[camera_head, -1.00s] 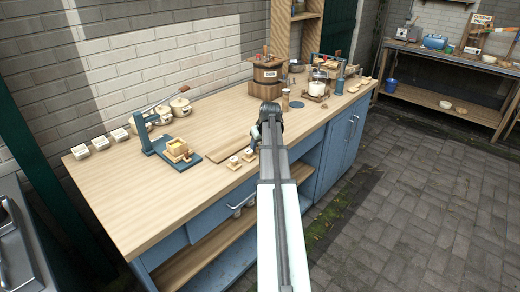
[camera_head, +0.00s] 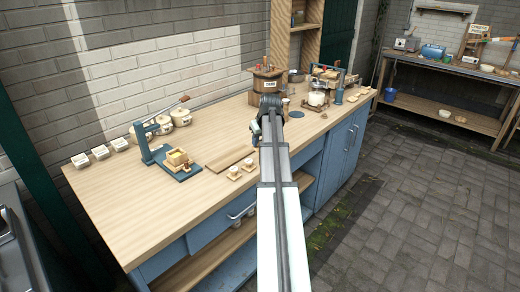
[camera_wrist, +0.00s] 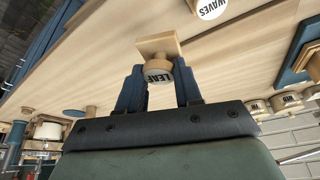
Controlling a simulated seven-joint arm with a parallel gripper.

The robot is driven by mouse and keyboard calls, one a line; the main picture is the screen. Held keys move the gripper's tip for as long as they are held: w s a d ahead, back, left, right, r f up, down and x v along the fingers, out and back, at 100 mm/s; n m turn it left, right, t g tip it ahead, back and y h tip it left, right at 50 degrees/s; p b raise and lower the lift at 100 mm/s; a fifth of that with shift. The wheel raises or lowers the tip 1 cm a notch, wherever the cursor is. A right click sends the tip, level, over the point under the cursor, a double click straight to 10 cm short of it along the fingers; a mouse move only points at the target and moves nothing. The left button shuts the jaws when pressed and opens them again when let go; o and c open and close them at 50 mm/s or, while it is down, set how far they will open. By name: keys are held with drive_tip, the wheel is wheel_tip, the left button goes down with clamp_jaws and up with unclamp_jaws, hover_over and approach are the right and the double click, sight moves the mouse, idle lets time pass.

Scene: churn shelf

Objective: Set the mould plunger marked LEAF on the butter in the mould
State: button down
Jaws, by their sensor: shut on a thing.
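The plunger marked LEAF (camera_wrist: 157,72) is a pale wooden piece with a round labelled knob and a square plate. In the wrist view my gripper (camera_wrist: 160,92) has its two blue fingers either side of the knob, shut on it. Whether the plate touches the counter is unclear. In the head view my arm hides the plunger. The plunger marked WAVES (camera_wrist: 211,8) is apart from my gripper, at the top of the wrist view. The mould (camera_head: 176,157), a wooden box with yellow butter inside, sits on the blue press base (camera_head: 186,173) to the left.
A wooden board (camera_head: 229,158) lies beside the press. A wooden churn (camera_head: 267,84) stands at the back. The left front counter (camera_head: 130,210) is clear.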

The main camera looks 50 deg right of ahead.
wheel_tip(320, 180, up, 2)
drive_tip(key=shift+r, duration=0.1)
drive_tip(key=shift+w+a+r, duration=0.1)
drive_tip(key=shift+w+r, duration=0.05)
drive_tip(key=shift+r, duration=0.15)
drive_tip(key=w+a+r+n, duration=0.1)
drive_tip(key=w+a+n, duration=0.1)
drive_tip(key=w+a, duration=0.5)
drive_tip(key=w+a+r+n+y, duration=0.1)
drive_tip(key=w+a+n, duration=0.2)
drive_tip(key=w+a, duration=0.4)
drive_tip(key=w+a+r+n+y, duration=0.1)
drive_tip(key=w+a+n, duration=0.1)
drive_tip(key=w+a, duration=0.6)
drive_tip(key=shift+a, duration=0.45)
drive_tip(key=a+n+y, duration=0.1)
drive_tip(key=n, duration=0.3)
drive_tip(key=a+n+g+y, duration=0.1)
drive_tip(key=n, duration=0.4)
drive_tip(key=s+a+n+y, duration=0.1)
drive_tip(key=n, duration=0.3)
drive_tip(key=shift+r+n+g+y, duration=0.4)
drive_tip(key=shift+f, duration=0.1)
drive_tip(key=shift+d+f, duration=0.1)
drive_tip(key=shift+f, duration=2.05)
